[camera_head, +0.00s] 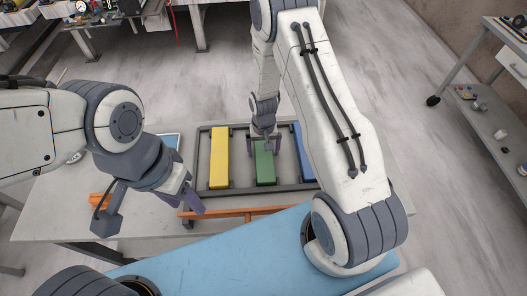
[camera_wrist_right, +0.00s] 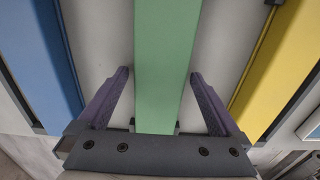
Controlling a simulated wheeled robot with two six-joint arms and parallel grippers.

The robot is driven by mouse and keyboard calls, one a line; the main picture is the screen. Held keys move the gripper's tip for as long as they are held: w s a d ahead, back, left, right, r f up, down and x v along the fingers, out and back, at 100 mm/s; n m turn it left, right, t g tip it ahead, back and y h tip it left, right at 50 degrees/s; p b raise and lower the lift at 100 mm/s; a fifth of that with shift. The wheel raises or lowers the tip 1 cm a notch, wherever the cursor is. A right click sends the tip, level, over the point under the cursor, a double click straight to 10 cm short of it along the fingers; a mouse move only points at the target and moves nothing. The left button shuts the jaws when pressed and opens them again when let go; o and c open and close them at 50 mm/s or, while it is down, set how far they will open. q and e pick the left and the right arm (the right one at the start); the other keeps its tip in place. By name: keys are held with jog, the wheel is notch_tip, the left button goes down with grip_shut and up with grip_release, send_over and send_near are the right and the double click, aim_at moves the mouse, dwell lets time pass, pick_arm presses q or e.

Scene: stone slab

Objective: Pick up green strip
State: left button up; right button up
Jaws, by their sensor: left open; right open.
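The green strip (camera_head: 264,164) lies in a dark frame (camera_head: 199,160) on the table, between a yellow strip (camera_head: 220,155) and a blue strip (camera_head: 306,166). My right gripper (camera_head: 264,140) is over the far part of the green strip, pointing down. In the right wrist view the green strip (camera_wrist_right: 166,65) runs between the two open purple fingers of my right gripper (camera_wrist_right: 160,85), with a gap on each side. My left gripper (camera_head: 153,208) is open and empty, left of the frame near the table's front.
The blue strip (camera_wrist_right: 43,60) and yellow strip (camera_wrist_right: 280,70) flank the green one in the right wrist view. An orange bar (camera_head: 245,213) lies along the frame's near side. A blue surface (camera_head: 240,250) is at the front. Grey table (camera_head: 60,205) shows at left.

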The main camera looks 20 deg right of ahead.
grip_shut()
jog(key=shift+r, duration=0.15)
